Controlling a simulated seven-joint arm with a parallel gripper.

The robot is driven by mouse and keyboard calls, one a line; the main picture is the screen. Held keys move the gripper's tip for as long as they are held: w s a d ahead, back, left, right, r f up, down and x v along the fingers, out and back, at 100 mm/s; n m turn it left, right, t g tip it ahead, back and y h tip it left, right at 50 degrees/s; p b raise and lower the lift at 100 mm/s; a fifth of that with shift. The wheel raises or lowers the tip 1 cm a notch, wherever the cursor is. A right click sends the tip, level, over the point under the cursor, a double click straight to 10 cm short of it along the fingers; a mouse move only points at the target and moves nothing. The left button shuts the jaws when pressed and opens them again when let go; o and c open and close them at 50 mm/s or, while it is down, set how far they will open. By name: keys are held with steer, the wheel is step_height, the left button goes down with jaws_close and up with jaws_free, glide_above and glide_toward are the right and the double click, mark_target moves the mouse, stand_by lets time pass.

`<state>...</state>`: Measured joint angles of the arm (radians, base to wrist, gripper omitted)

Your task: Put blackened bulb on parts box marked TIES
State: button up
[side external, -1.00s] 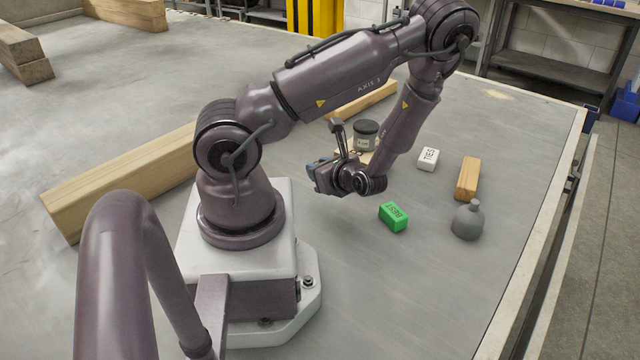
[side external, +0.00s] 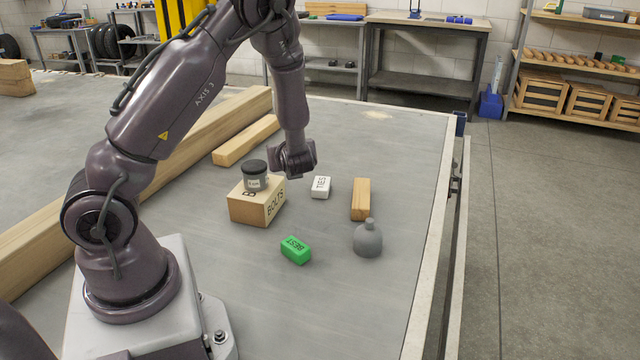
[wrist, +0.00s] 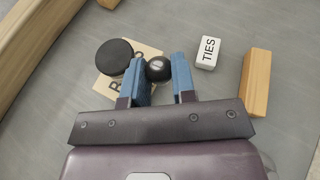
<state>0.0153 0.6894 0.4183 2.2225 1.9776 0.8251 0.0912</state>
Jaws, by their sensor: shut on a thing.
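The blackened bulb (wrist: 158,70), dark and round, is between the blue finger pads of my gripper (wrist: 159,62) in the wrist view. My gripper is shut on it. In the side view my gripper (side external: 293,160) hangs beyond the BOLTS box; its fingertips and the bulb cannot be made out there. The small white parts box marked TIES (side external: 320,187) lies on the bench just in front and to the right of my gripper. It also shows in the wrist view (wrist: 206,52), right of the fingers and apart from them, with its top clear.
A dark-lidded jar (side external: 254,177) stands on the BOLTS box (side external: 247,211), left of the TIES box. A wooden block (side external: 361,199), a grey flask-like piece (side external: 367,240) and a green BEST box (side external: 296,250) stand nearby. Long timbers (side external: 150,165) lie to the left.

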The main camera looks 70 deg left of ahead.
steer(key=shift+w+m+t, duration=0.3)
steer(key=shift+w+t, duration=0.1)
steer(key=shift+w, duration=0.05)
glide_above(322, 185)
steer(key=f, duration=0.9)
steer(key=shift+s+d+f, duration=0.1)
steer(key=shift+s, duration=0.1)
steer(key=shift+w+f, duration=0.15)
steer(key=shift+f, duration=0.1)
steer(key=shift+w+a+f, duration=0.1)
steer(key=shift+a+f, duration=0.1)
steer(key=shift+f, duration=1.45)
